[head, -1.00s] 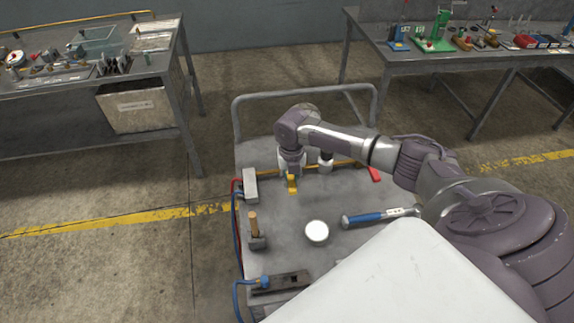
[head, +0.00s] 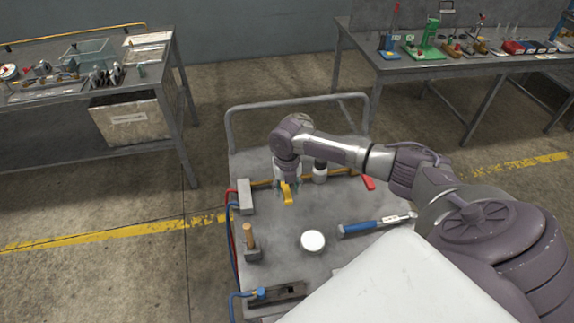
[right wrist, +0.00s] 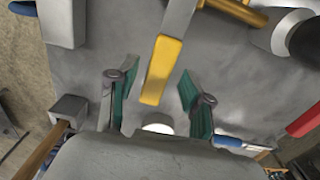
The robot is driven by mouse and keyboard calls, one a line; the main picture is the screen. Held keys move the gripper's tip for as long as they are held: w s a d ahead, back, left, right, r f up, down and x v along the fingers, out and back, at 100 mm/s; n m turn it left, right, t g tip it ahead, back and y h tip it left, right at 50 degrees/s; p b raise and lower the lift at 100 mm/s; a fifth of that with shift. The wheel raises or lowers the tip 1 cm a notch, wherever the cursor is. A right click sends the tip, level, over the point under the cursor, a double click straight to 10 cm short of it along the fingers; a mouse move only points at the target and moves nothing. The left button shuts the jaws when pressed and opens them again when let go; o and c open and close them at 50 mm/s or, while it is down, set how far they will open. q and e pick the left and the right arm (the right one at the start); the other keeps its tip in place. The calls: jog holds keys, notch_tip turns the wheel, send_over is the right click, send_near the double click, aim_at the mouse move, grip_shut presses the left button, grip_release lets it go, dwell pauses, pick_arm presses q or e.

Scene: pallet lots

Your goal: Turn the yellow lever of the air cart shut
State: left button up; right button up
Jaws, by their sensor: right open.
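The yellow lever (head: 288,196) sits on a brass-coloured pipe on the grey cart top. In the right wrist view the lever (right wrist: 164,68) points from the pipe down toward my gripper, slightly slanted. My right gripper (head: 286,186) is above the lever. In the right wrist view the gripper (right wrist: 157,88) is open, with one green-padded finger on each side of the lever. Gaps show between pads and lever; I see no contact. The lever's pivot is cut off in the right wrist view and partly hidden by my gripper in the head view. My left gripper is not in view.
A grey block (head: 245,197) with red and blue hoses, a mallet (head: 251,242), a white round lid (head: 312,241) and a blue-handled tool (head: 360,228) lie on the cart. A red handle (head: 368,183) is at the pipe's right end. Tables stand behind.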

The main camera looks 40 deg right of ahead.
aim_at(287, 191)
notch_tip(287, 191, up, 12)
dwell(0.6)
dwell(0.4)
